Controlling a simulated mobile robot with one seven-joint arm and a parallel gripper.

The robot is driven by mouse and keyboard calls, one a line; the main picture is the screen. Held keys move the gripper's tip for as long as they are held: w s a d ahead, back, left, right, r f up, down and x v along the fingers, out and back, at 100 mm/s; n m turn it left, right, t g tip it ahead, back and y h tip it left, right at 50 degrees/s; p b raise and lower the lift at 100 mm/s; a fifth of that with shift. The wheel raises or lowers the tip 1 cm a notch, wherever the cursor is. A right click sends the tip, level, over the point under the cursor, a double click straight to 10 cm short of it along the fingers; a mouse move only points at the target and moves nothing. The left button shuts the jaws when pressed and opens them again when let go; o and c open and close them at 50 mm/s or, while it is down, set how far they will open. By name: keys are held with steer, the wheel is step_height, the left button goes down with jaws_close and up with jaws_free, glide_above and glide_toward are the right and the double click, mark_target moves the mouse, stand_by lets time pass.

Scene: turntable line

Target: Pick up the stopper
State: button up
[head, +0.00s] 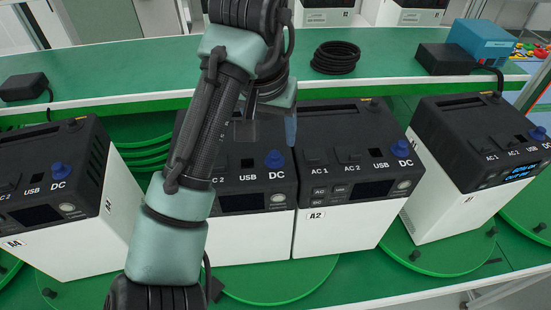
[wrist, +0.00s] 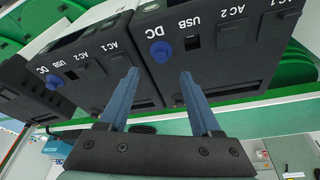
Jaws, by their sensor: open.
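Blue stoppers sit in the DC sockets on top of the black-and-white power units. One is on the far-left unit (head: 58,171), one on the second unit (head: 274,159), one on unit A2 (head: 400,149) and one on the far-right unit (head: 538,133). My gripper (head: 268,130) is above the second unit, close to its stopper and partly hidden by my arm. In the wrist view, my gripper (wrist: 160,76) is open and empty. A blue stopper (wrist: 161,51) shows between and just beyond its fingertips. Another stopper (wrist: 54,82) is off to the left.
The units stand on green turntables (head: 280,289) in a row. Behind them, a green shelf (head: 385,82) holds a coiled black cable (head: 336,57), a black adapter (head: 24,86) and a blue box (head: 481,42). Neighbouring units stand close beside my gripper.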

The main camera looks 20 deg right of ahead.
mark_target(275, 154)
steer(key=shift+w+f, duration=0.25)
steer(key=shift+f, duration=0.4)
steer(key=x, duration=0.1)
steer(key=p+x, duration=0.2)
steer(key=x, duration=0.1)
steer(key=shift+s+f, duration=0.15)
steer(key=shift+s, duration=0.1)
steer(key=shift+w+f, duration=0.15)
steer(key=shift+f, duration=0.35)
jaws_close()
